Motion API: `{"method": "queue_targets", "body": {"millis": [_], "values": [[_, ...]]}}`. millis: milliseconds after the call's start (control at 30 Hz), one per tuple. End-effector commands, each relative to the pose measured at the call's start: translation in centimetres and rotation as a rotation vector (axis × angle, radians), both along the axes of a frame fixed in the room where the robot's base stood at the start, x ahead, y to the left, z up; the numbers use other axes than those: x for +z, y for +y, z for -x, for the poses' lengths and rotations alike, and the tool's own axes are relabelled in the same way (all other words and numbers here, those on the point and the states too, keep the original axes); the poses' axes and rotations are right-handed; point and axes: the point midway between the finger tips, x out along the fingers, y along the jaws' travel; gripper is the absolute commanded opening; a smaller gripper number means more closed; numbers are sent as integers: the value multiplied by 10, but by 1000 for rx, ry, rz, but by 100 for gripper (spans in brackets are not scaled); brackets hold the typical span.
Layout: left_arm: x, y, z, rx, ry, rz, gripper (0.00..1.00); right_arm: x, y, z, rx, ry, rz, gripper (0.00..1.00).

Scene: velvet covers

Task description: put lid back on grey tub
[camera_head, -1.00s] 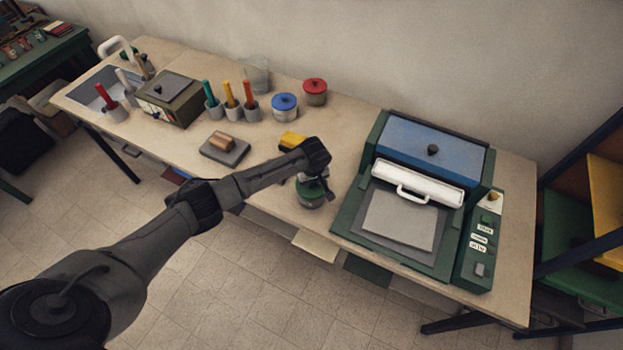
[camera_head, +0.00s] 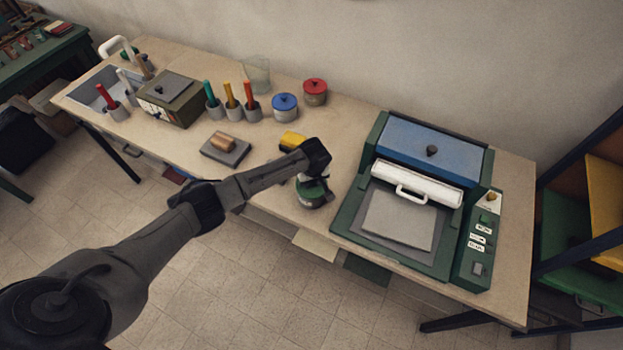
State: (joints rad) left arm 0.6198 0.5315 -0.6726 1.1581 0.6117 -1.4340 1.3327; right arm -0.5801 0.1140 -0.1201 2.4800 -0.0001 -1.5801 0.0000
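A small tub with green on it (camera_head: 311,200) stands near the bench's front edge, left of the press. Its upper part is mostly hidden by my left arm, so I cannot tell how its green lid sits. My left gripper (camera_head: 314,178) points down right over this tub. Its fingers are too small and covered to show whether they are open or hold the lid. Two other tubs stand further back: one grey with a blue lid (camera_head: 285,102), one brownish with a red lid (camera_head: 315,86). My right gripper is not in view.
A green press with a blue top (camera_head: 431,150) fills the right of the bench. A yellow block (camera_head: 293,140) lies just behind my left wrist. A grey block with a brown roller (camera_head: 224,147), coloured-handled tools in cups (camera_head: 233,108) and a glass beaker (camera_head: 257,74) stand left.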

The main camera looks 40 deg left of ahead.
Motion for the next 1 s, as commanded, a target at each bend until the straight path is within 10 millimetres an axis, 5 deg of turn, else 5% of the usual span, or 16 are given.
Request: {"method": "queue_targets", "body": {"millis": [167, 200, 467, 633, 900, 1000], "values": [[0, 0, 0, 0, 0, 0, 6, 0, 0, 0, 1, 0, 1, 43], [0, 0, 0, 0, 0, 0, 32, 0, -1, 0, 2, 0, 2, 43], [0, 0, 0, 0, 0, 0, 57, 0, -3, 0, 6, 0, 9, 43], [0, 0, 0, 0, 0, 0, 58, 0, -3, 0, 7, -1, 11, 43], [0, 0, 0, 0, 0, 0, 83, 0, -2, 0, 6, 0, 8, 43], [0, 0, 0, 0, 0, 0, 83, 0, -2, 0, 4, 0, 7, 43]]}}
